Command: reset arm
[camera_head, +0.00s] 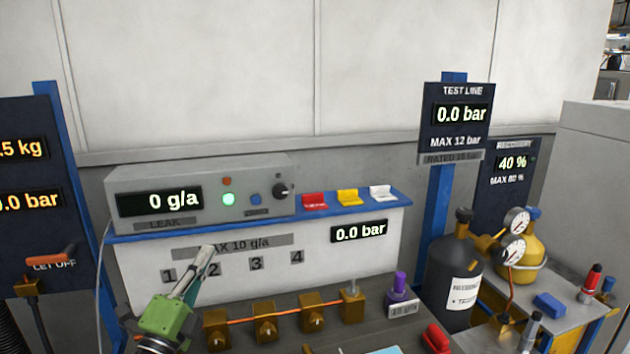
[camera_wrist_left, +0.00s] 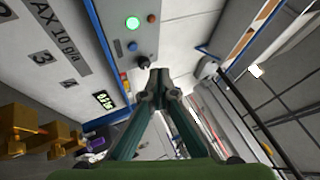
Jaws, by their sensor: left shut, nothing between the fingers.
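My left gripper (camera_head: 203,262) comes up from the lower left in the head view, with a green body and grey fingers. Its fingertips are together and empty, in front of the white panel (camera_head: 370,262) near the numbers 1 and 2. In the left wrist view the fingers of my left gripper (camera_wrist_left: 160,76) meet at the tips with nothing between them. My right gripper is not in view.
The leak meter (camera_head: 250,170) reads 0 g/a with its green light lit. Brass blocks (camera_head: 265,328) joined by an orange pipe stand right of my gripper. A black cylinder (camera_head: 445,265) and a yellow cylinder (camera_head: 535,252) with gauges stand at right.

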